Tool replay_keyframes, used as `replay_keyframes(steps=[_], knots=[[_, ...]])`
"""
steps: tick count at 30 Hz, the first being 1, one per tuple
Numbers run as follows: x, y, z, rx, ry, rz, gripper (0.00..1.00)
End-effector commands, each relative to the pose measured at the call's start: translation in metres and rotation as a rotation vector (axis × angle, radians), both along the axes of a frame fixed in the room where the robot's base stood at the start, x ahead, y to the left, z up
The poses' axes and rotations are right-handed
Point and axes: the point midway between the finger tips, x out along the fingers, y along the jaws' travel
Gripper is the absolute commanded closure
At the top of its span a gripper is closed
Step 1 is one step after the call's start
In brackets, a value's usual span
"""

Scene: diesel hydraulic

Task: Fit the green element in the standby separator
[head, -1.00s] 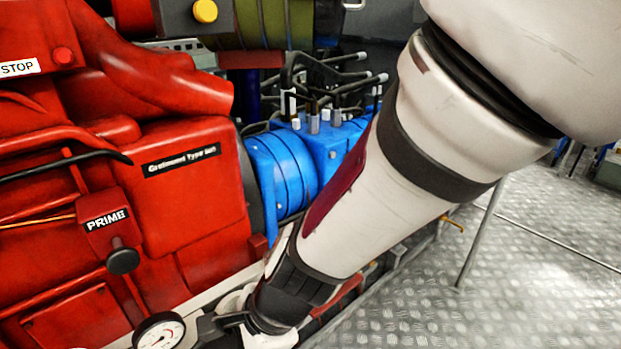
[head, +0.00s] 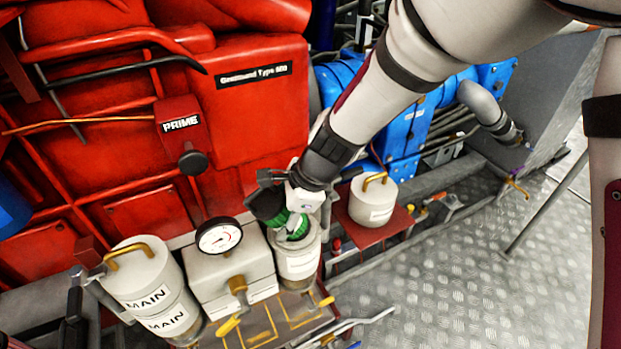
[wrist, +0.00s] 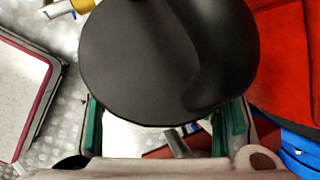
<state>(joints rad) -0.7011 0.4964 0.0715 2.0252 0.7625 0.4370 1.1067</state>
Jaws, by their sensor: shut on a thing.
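The green element (head: 283,218) is in my gripper (head: 291,222), right at the mouth of a pale open-topped bowl (head: 298,264) right of the gauge block, which I take as the standby separator. Only a ribbed green part shows between the dark and white gripper parts. I cannot tell how deep it sits or whether it touches the rim. In the wrist view, green strips show at both sides (wrist: 230,128), and a large dark round shape (wrist: 165,60) hides the middle. A pale lid with a brass handle (head: 372,205) stands on a red tray to the right.
The closed MAIN separator (head: 150,285) stands left of the block with the pressure gauge (head: 219,237). Yellow-handled levers (head: 228,326) lie in front. The red engine (head: 250,110) is close behind. The plated floor (head: 430,280) to the right is clear.

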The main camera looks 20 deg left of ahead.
Motion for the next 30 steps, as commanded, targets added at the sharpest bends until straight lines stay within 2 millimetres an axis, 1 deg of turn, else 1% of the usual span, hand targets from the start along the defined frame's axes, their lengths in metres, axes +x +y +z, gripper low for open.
replay_keyframes(steps=[1,2,8,9,10,11,21,26,30], knots=[[0.001,0.000,-0.006,0.000,0.000,-0.002,0.81],[0.000,0.000,-0.007,0.000,0.000,-0.001,0.81],[0.000,0.000,-0.006,0.002,-0.001,-0.001,0.81],[0.000,0.000,-0.006,0.001,-0.001,0.000,0.35],[0.000,0.000,-0.006,0.001,-0.001,0.000,0.28],[0.000,0.000,-0.006,0.001,-0.002,-0.001,0.24],[0.000,0.000,-0.006,0.001,-0.002,-0.001,0.24],[0.000,0.000,-0.012,0.002,-0.003,0.000,0.24],[0.001,-0.011,0.018,0.003,-0.005,-0.002,0.24]])
